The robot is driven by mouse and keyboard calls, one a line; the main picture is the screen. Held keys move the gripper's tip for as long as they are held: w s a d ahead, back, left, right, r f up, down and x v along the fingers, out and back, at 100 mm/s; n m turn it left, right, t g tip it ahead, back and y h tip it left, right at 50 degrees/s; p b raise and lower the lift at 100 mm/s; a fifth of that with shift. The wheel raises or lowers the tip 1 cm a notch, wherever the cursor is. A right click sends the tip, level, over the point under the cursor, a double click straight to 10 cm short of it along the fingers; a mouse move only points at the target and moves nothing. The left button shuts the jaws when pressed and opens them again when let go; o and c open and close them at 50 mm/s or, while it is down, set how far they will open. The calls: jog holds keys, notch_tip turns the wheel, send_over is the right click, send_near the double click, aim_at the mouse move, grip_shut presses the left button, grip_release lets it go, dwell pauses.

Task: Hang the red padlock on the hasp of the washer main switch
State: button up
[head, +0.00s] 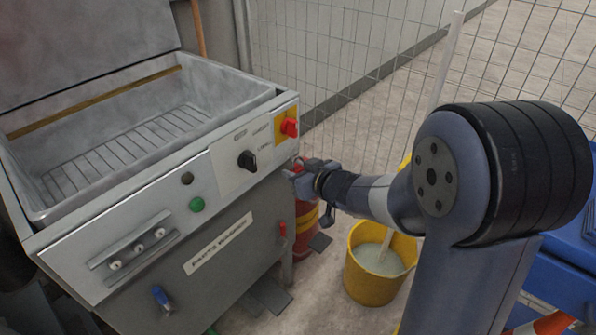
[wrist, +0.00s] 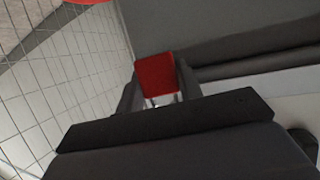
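The washer main switch (head: 289,127) is a red knob on a yellow plate at the right end of the parts washer's sloped front panel. I cannot make out its hasp at this size. My gripper (head: 299,172) is just below the switch, by the panel's right corner, apart from the knob. In the wrist view the red padlock (wrist: 155,75) sits between the two dark fingers of my gripper (wrist: 157,88), which close on its sides. Small bright metal shows at its near edge, perhaps the shackle. In the head view the padlock is mostly hidden at the fingers.
The washer panel (head: 130,222) carries a black rotary knob (head: 247,160) and a green button (head: 197,204). A red cylinder with a yellow band (head: 307,215) stands below my gripper. A yellow bucket (head: 372,281) stands right of it. Wire mesh fencing (head: 340,60) is behind.

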jog(key=o, duration=0.5)
jog(key=p+v, duration=0.4)
jog(key=v, duration=0.7)
jog(key=shift+f, duration=0.1)
jog(key=b+x, duration=0.4)
jog(key=x, duration=0.7)
jog(key=shift+s, duration=0.1)
jog(key=shift+s+d+r, duration=0.45)
jog(key=shift+d+r, duration=0.1)
jog(key=shift+d, duration=0.15)
